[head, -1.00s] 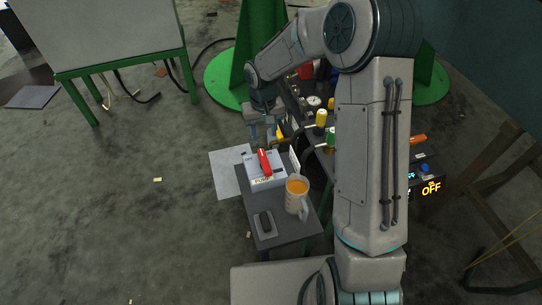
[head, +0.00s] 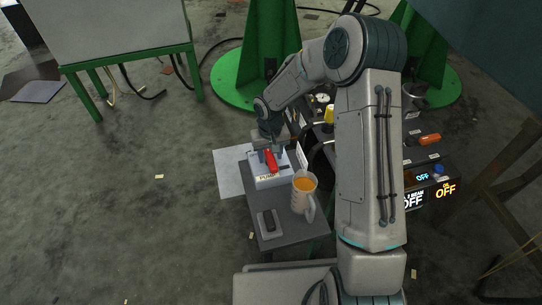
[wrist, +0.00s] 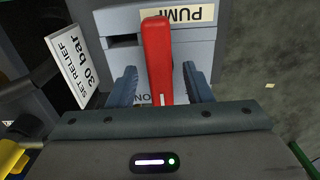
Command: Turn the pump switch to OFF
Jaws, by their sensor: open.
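The pump switch is a red lever (head: 271,160) on a pale grey box on the small dark table. In the wrist view the red lever (wrist: 157,60) stands between my two blue fingers, with a gap on each side. My gripper (wrist: 160,88) is open around the lever. An "ON" label (wrist: 143,98) shows beside the lever's near end, partly covered by my gripper. A "PUMP" label (wrist: 176,14) shows upside down at the far side of the box. No OFF mark of the switch is visible. In the head view my gripper (head: 268,150) is over the box.
A jug of orange liquid (head: 304,190) and a small dark device (head: 267,222) stand on the same table. A "SET RELIEF 30 bar" card (wrist: 75,60) stands left of the box in the wrist view. Lit "OFF" signs (head: 445,190) are at right.

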